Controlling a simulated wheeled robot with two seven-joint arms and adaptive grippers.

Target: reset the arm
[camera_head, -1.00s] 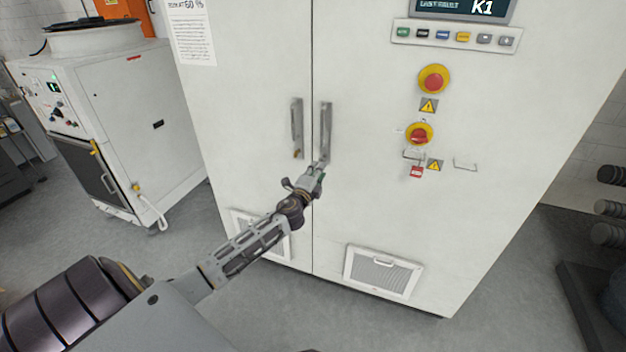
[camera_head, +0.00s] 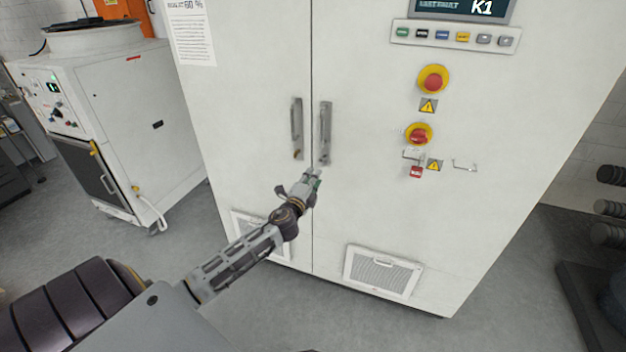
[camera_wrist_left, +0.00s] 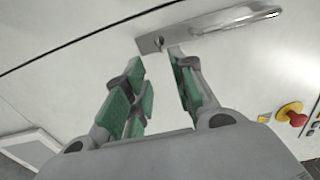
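My left gripper (camera_head: 315,176) is in front of the tall white cabinet, just below the lower ends of its two door handles. In the left wrist view the left gripper (camera_wrist_left: 160,88) has its green-padded fingers apart with nothing between them. The right door handle (camera_head: 326,133) is a grey vertical bar; a handle also shows in the left wrist view (camera_wrist_left: 225,20), its end plate just beyond the fingertips. The left door handle (camera_head: 297,128) is beside it. Both cabinet doors look closed. My right gripper is not in view.
The cabinet (camera_head: 375,200) carries a red-and-yellow emergency stop (camera_head: 433,79), a red rotary switch (camera_head: 418,134) with a red tag below it, and a button panel (camera_head: 455,36). A white machine (camera_head: 125,120) stands at the left. Grey floor lies clear between them.

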